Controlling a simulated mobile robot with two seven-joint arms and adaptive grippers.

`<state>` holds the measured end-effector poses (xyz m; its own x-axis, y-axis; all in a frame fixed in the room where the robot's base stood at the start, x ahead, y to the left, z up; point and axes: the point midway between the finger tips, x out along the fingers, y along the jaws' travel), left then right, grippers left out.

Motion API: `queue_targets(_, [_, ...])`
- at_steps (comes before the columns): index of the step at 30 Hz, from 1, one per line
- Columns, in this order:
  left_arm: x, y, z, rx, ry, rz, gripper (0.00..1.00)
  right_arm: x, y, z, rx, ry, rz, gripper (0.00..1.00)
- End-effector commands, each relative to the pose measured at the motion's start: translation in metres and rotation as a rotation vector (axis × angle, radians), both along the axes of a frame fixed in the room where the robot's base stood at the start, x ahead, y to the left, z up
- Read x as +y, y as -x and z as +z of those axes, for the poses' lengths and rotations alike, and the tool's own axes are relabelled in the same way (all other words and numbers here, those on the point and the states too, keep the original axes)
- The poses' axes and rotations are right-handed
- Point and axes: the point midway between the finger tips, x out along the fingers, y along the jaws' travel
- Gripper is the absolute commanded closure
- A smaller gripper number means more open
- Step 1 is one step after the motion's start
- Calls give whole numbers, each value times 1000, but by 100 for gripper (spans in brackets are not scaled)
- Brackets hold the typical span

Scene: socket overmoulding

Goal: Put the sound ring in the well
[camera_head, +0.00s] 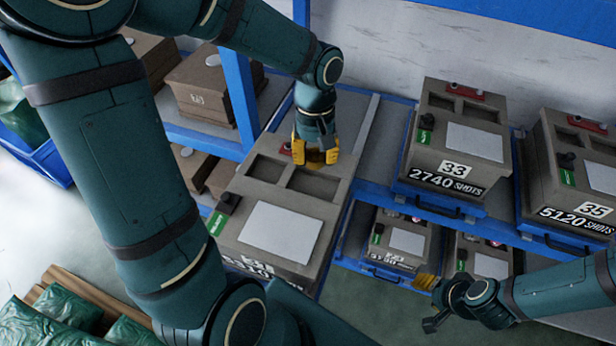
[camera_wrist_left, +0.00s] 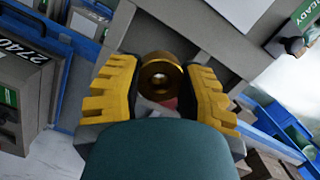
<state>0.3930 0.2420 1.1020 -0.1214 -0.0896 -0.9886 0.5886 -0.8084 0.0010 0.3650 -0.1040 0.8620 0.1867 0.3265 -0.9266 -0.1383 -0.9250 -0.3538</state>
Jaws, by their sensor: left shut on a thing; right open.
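A brass ring (camera_wrist_left: 158,76) with a round central hole is held between the yellow fingers of my left gripper (camera_head: 316,154) in the left wrist view. No damage shows on the ring's visible face. In the head view the fingers mostly hide it. The left gripper is over the far end of a grey-brown mould box (camera_head: 325,222), by its two rectangular recesses, a left one (camera_head: 266,168) and a right one (camera_head: 312,181). I cannot tell the ring's height above the box. My right gripper (camera_head: 430,303) is open and empty at the lower right.
Box 33 (camera_head: 455,165) and box 35 (camera_head: 588,185) stand on the blue rack to the right. Smaller boxes sit on the shelf below. A blue upright post (camera_head: 240,95) stands left of my left gripper. Brown boxes (camera_head: 212,88) are behind it.

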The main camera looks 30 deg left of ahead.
Motion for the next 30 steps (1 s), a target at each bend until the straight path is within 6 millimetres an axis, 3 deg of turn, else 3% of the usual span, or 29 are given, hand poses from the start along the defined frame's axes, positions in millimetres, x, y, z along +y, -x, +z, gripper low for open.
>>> queue_targets(5, [0,0,-10,3,0,-1,100,0,0,-2,0,0,0,53])
queue_targets(12, [0,0,-52,3,1,-1,100,0,0,-8,1,2,-1,53])
queue_targets(20, [0,0,-72,2,0,0,100,0,0,-11,0,2,0,53])
queue_targets(26, [0,1,-98,4,0,0,100,1,0,-16,1,3,0,53])
queue_targets(30, [0,0,-100,-1,0,-1,100,1,0,-15,1,3,0,53])
